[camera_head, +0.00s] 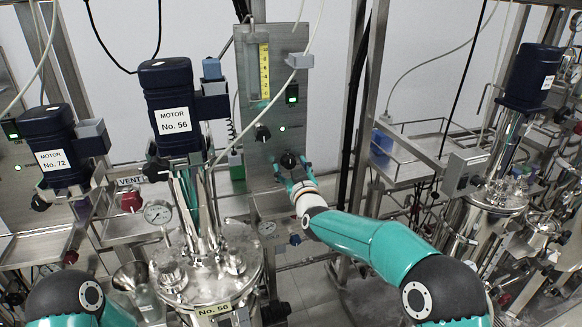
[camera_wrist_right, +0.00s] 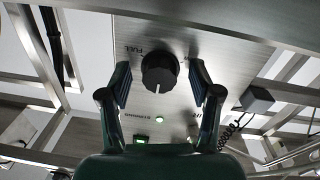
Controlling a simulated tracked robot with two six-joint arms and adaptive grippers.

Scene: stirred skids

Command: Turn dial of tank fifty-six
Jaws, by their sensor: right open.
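The black dial (camera_head: 289,160) sits low on the steel panel (camera_head: 252,130) right of the motor marked No. 56 (camera_head: 173,108). The tank marked No. 56 (camera_head: 213,309) stands below that motor. My right gripper (camera_head: 291,170) is at the dial, its teal fingers spread. In the right wrist view the dial (camera_wrist_right: 160,72) shows between the two open fingertips of my right gripper (camera_wrist_right: 160,83), with visible gaps on both sides. The word FULL is printed beside it. My left gripper is out of view; only part of my left arm shows at the lower left.
A pressure gauge (camera_head: 158,212) and a red knob (camera_head: 131,202) are left of the tank. Motor No. 72 (camera_head: 50,150) is at the left. A wire-railed tray (camera_head: 405,170) stands at the right.

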